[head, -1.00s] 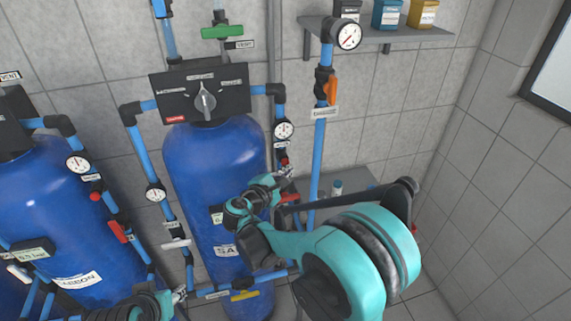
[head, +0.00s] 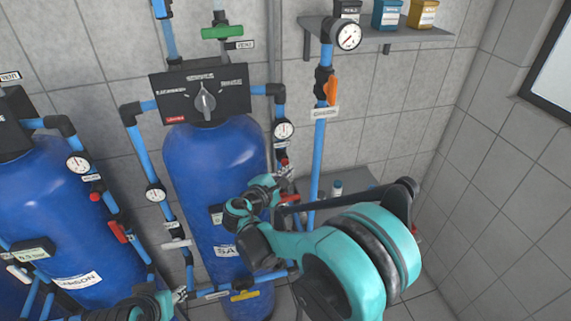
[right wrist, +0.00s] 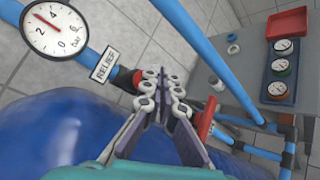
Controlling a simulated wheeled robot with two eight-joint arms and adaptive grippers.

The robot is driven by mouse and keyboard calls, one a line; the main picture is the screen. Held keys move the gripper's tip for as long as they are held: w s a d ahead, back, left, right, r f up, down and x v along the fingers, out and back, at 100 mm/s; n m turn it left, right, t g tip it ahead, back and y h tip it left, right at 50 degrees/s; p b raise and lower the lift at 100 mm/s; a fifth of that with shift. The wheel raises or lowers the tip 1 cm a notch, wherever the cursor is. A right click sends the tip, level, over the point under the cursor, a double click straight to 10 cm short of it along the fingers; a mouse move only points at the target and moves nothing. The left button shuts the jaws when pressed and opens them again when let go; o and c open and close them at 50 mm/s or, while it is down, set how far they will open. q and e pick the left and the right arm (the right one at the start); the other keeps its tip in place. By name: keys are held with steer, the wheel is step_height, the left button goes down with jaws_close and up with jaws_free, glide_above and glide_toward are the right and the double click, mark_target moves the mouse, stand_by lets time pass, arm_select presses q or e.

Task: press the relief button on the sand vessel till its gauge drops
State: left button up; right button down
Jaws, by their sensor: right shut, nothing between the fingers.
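The sand vessel (head: 215,165) is the tall blue tank in the middle of the head view, its label partly hidden by my right arm. Its gauge (head: 283,130) is on the pipe at its right and shows large in the right wrist view (right wrist: 57,30); I cannot read the needle surely. The red relief button (right wrist: 138,77) sits beside the RELIEF label (right wrist: 107,63), partly behind my fingers. My right gripper (right wrist: 163,78) is shut and empty, its tips close to the button; contact cannot be told. My left gripper (head: 181,294) is low at the left, its jaws too small to judge.
A red-handled valve (right wrist: 206,117) is just right of my right fingers. An upright blue pipe with an orange valve (head: 331,92) stands right of the vessel. A grey bench (right wrist: 265,75) holds small gauges and a red tray (right wrist: 286,22). Another blue tank (head: 65,215) stands left.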

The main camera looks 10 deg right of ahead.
steer(key=shift+w, duration=0.2)
steer(key=shift+w, duration=0.25)
steer(key=shift+w+b, duration=0.3)
steer(key=shift+w, duration=0.2)
stand_by(1.6)
steer(key=shift+s, duration=0.95)
steer(key=shift+s, duration=0.1)
steer(key=shift+s+d+b, duration=0.1)
steer(key=shift+s+b, duration=0.25)
steer(key=shift+s, duration=2.05)
